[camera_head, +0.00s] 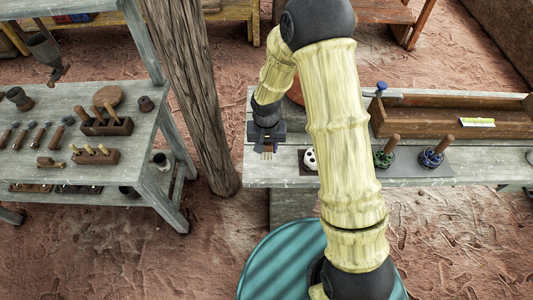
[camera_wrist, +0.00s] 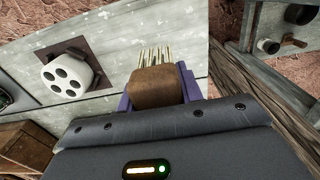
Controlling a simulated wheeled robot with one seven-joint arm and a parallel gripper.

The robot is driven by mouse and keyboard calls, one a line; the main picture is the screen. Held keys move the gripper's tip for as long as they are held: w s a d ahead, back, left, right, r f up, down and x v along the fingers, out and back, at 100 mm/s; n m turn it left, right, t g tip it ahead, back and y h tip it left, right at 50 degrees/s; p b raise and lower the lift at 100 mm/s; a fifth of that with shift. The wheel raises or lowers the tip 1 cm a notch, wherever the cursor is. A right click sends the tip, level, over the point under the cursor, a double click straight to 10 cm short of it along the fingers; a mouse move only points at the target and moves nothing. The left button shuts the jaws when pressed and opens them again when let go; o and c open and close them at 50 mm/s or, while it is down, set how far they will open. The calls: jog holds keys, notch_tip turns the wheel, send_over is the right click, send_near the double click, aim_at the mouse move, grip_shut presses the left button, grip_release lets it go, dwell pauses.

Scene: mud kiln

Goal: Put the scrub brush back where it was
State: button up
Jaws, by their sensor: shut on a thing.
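The scrub brush shows in the wrist view as a brown block (camera_wrist: 158,90) with pale bristles at its far end. My gripper (camera_wrist: 155,84) is shut on the block, a purple finger on each side. In the head view my gripper (camera_head: 267,140) is over the left end of the grey plank bench (camera_head: 280,178), and the pale bristles (camera_head: 267,156) of the scrub brush point down. Whether the bristles touch the bench top I cannot tell. The block is mostly hidden by my gripper in the head view.
A white holder with dark holes (camera_head: 310,159) stands right of my gripper, partly behind my arm; it also shows in the wrist view (camera_wrist: 68,72). Two stick-handled holders (camera_head: 431,159) and a wooden trough (camera_head: 455,122) are further right. A post (camera_head: 190,90) stands left of the bench.

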aim_at(266, 154)
jog(key=shift+f, duration=0.15)
jog(key=shift+f, duration=2.05)
jog(key=shift+f, duration=0.2)
jog(key=o, duration=1.1)
jog(key=shift+r, duration=0.2)
